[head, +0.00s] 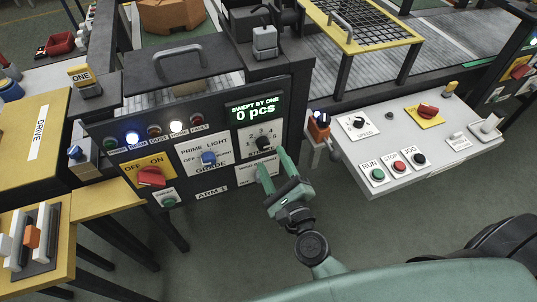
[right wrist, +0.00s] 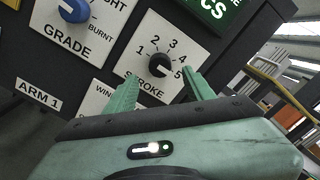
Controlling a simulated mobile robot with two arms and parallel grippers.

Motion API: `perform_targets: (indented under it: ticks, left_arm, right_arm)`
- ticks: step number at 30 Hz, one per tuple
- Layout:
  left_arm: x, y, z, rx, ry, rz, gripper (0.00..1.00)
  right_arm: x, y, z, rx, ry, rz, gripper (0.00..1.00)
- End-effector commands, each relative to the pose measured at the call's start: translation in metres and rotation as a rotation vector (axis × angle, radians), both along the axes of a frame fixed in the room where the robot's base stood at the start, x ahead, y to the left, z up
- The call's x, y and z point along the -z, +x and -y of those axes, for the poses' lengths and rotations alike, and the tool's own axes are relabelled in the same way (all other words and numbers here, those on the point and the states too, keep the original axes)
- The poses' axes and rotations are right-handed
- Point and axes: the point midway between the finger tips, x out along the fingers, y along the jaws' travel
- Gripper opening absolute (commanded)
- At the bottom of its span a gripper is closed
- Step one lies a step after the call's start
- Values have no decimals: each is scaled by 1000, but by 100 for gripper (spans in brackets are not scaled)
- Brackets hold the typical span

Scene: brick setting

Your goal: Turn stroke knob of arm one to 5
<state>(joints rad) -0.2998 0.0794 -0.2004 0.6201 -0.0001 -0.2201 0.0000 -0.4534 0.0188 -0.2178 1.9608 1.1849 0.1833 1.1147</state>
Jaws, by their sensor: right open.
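The black stroke knob (head: 263,142) sits on a white plate of the arm one panel, below the green "0 pcs" display. In the right wrist view the stroke knob (right wrist: 160,65) has the numbers 1 to 5 around it. Its pointer is too small to read surely. My right gripper (head: 272,161) is open and empty, just below and in front of the knob. In the right wrist view the fingertips of my right gripper (right wrist: 162,83) are spread below the knob, apart from it. My left gripper is not in view.
Left of the stroke plate is the blue grade knob (head: 208,157), and further left the red off/on switch (head: 151,176). A green button (head: 169,202) sits below. A grey control box (head: 435,150) with run, stop and jog buttons stands at right. The floor between is clear.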

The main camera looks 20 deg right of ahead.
Motion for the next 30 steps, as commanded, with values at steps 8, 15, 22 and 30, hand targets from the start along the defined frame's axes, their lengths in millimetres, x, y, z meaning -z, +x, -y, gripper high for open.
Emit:
perform_targets:
  ticks: [8,15,22,30]
  left_arm:
    - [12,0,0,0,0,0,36]
    - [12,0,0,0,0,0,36]
    - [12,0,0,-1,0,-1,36]
    - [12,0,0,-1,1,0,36]
  right_arm:
    - [1,-34,1,-1,0,-1,53]
    - [-1,-36,2,1,0,1,53]
    - [0,-36,2,1,0,1,53]
    - [41,-36,-6,-37,-151,-60,53]
